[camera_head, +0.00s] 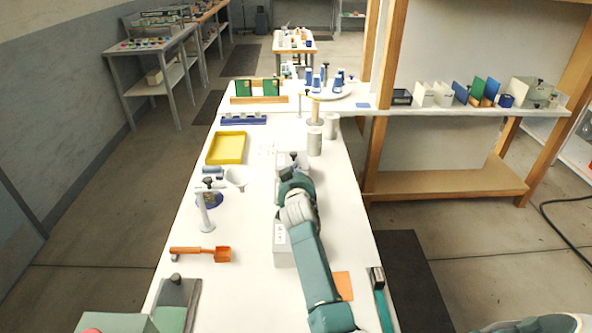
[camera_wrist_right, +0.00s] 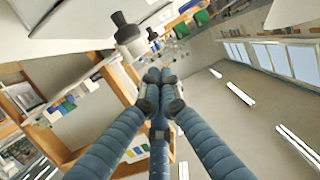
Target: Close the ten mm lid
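My right arm reaches up the white table from the near side in the head view, and its gripper (camera_head: 292,178) is over the middle of the table, largely hidden by the wrist. In the right wrist view the fingers of this gripper (camera_wrist_right: 158,76) meet, with nothing visible between them. Just beyond it stands a pale block with a black knob (camera_head: 293,155). A black knob on a grey-white body (camera_wrist_right: 129,35) also shows beside the fingertips in the wrist view, apart from them. I cannot tell which part is the ten mm lid. My left gripper is not in view.
A pale box (camera_head: 283,246) stands under my right forearm. Left of the arm are a white funnel (camera_head: 237,177), a white stand press (camera_head: 206,212), an orange scoop (camera_head: 205,252) and a yellow tray (camera_head: 227,147). Grey cylinders (camera_head: 315,142) stand beyond. The left middle of the table has bare room.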

